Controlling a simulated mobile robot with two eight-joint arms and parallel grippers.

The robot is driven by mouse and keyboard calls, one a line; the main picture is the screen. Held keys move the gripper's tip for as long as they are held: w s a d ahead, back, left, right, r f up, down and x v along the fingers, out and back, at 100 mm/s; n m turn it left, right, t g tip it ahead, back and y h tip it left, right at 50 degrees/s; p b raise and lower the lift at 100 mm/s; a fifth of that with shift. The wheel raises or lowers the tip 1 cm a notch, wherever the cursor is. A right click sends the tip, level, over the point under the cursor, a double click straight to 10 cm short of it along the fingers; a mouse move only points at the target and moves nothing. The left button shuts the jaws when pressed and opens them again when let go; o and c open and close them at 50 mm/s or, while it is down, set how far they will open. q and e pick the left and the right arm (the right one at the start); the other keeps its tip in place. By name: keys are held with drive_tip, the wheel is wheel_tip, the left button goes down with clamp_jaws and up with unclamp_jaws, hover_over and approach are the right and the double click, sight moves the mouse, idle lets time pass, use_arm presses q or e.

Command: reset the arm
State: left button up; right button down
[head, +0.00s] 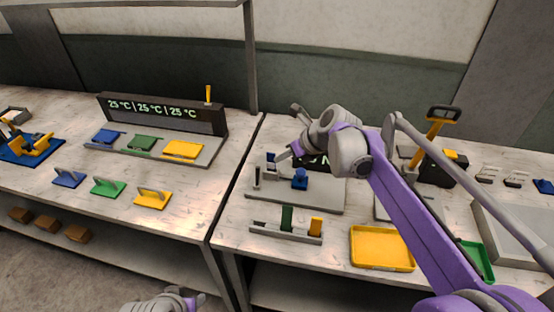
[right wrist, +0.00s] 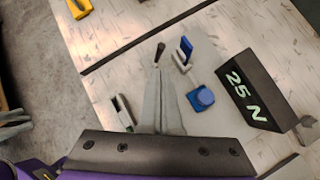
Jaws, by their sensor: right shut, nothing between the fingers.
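My right arm reaches in from the right in the head view. My right gripper (head: 280,157) is over the grey station plate (head: 318,200), near a blue block (head: 300,179). In the right wrist view its grey fingers (right wrist: 162,100) are together and empty, with the blue block (right wrist: 201,98) apart on their right. A black display reading 25 N (right wrist: 248,95) stands farther right; my wrist partly hides it in the head view. My left gripper (head: 180,301) shows only partly at the bottom edge, its fingers unclear.
A rack with green and yellow pieces (head: 287,237) and a yellow tray (head: 382,262) lie at the front of the right table. A black box with a yellow-handled lever (head: 435,125) stands behind my arm. The left table holds a temperature display (head: 150,110) and coloured handled dies (head: 108,187).

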drive_tip(key=shift+s, duration=0.1)
idle(0.4)
drive_tip(key=s+d+f+n+h, duration=0.2)
drive_tip(key=s+d+f+n, duration=0.1)
drive_tip(key=s+n, duration=0.6)
drive_tip(key=s+d+f+n+h, duration=0.2)
drive_tip(key=s+d+f+n, duration=0.2)
drive_tip(key=s+n, duration=0.6)
drive_tip(key=s+d+f+n+h, duration=0.2)
drive_tip(key=s+d+f+n, duration=0.2)
drive_tip(key=s+n, duration=0.5)
drive_tip(key=s+f, duration=0.2)
drive_tip(key=s, duration=0.1)
drive_tip(key=shift+d+f+n, duration=0.2)
drive_tip(key=shift+d+n, duration=0.05)
drive_tip(key=shift+n, duration=0.15)
